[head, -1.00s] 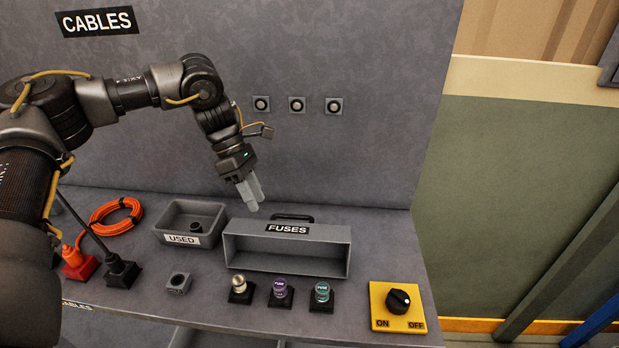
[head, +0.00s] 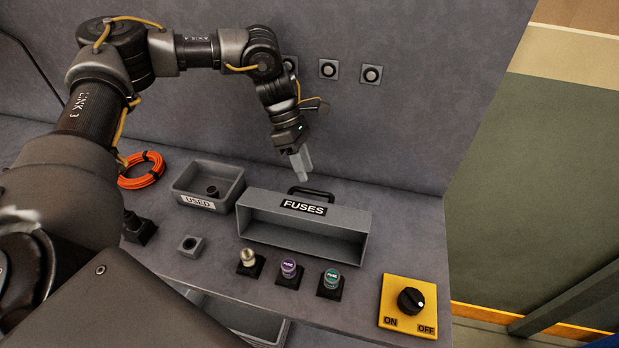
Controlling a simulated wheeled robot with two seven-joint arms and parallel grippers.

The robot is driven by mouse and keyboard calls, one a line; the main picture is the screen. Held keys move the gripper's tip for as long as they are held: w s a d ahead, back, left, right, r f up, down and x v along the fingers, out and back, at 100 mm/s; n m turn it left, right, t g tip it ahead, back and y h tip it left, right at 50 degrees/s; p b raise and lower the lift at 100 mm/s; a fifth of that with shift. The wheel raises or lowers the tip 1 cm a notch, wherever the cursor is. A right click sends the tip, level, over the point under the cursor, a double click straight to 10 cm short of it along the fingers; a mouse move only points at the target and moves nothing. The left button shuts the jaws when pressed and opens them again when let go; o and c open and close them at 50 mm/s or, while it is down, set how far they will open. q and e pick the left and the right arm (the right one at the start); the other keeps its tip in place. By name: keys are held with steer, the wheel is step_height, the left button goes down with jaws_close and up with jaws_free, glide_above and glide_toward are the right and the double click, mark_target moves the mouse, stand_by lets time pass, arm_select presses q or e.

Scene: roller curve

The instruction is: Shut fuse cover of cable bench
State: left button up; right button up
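The fuse cover (head: 262,205) is a grey, box-like hood labelled FUSES, with a black handle (head: 311,193) at its back edge. It is raised, and its open hollow side faces the front of the bench. A fuse row stands uncovered in front of it: a pale metallic one (head: 248,257), a purple one (head: 288,268) and a teal one (head: 331,279). My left gripper (head: 301,166) is above and behind the cover, close to the handle, pointing down. Its fingers look together, with nothing between them. It appears apart from the handle. My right gripper is not in view.
A grey USED tray (head: 222,171) holding a dark piece stands left of the cover. A small grey socket block (head: 191,246) is in front of it. A yellow ON/OFF switch (head: 393,316) sits front right. An orange cable coil (head: 141,170) lies at left. The back wall (head: 400,130) rises behind.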

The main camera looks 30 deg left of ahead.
arm_select(q)
steer(key=shift+p+x, duration=0.4)
steer(key=shift+x, duration=1.9)
steer(key=shift+s, duration=0.1)
jaws_close()
